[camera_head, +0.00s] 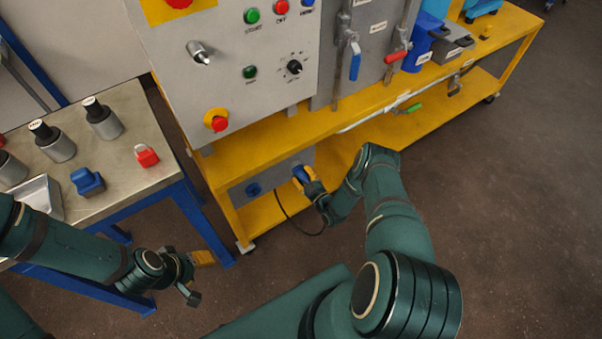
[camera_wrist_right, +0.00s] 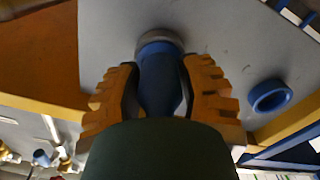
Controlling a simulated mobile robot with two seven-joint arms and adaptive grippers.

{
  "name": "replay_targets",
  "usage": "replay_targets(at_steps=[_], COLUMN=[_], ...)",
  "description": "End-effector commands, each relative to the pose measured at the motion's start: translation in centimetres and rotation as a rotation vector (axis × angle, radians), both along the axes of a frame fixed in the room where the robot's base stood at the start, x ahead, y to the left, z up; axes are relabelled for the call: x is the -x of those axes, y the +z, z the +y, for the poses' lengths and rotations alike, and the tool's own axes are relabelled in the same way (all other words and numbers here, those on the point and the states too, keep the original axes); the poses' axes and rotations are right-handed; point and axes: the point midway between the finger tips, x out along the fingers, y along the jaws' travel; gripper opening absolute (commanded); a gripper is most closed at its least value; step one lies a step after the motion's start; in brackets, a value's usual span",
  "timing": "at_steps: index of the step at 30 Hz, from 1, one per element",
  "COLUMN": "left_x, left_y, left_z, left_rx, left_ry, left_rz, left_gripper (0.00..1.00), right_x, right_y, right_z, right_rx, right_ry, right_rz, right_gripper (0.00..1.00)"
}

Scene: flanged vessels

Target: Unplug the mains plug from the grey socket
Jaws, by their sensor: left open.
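The blue mains plug (camera_wrist_right: 160,80) sits in the round grey socket (camera_wrist_right: 168,37) on a grey panel, with no clear gap between them in the right wrist view. In the head view the plug (camera_head: 301,174) is mostly hidden by my right gripper (camera_head: 304,178). A dark cable (camera_head: 287,217) hangs in a loop below it.
A blue socket (camera_head: 253,189) is beside the plug on the panel, also in the right wrist view (camera_wrist_right: 269,95). The yellow frame (camera_head: 245,145) surrounds the panel above and below. A metal-topped table (camera_head: 120,180) with vessels stands left. The floor at right is clear.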

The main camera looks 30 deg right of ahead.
Motion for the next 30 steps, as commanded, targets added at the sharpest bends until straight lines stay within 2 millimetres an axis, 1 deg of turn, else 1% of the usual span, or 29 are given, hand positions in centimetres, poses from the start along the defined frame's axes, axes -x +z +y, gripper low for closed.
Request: replay_targets(at_steps=[1,2,3,11,30], left_x=[0.0,0.0,0.0,0.0,0.0], left_y=[0.0,0.0,0.0,0.1,0.9], left_z=[0.0,0.0,0.0,0.0,0.0], left_rx=[0.000,0.000,0.000,0.000,0.000], left_ry=[0.000,0.000,0.000,0.000,0.000], left_rz=[0.000,0.000,0.000,0.000,0.000], left_gripper=[0.47,0.47,0.47,0.47,0.47], right_x=[0.0,0.0,0.0,0.2,2.5], right_y=[0.0,0.0,0.0,0.0,0.1], right_z=[0.0,0.0,0.0,0.0,-0.2], right_rx=[0.000,0.000,0.000,0.000,0.000], right_ry=[0.000,0.000,0.000,0.000,-0.001], right_rz=[0.000,0.000,0.000,-0.001,0.000], right_gripper=[0.14,0.04,0.00,0.00,0.00])
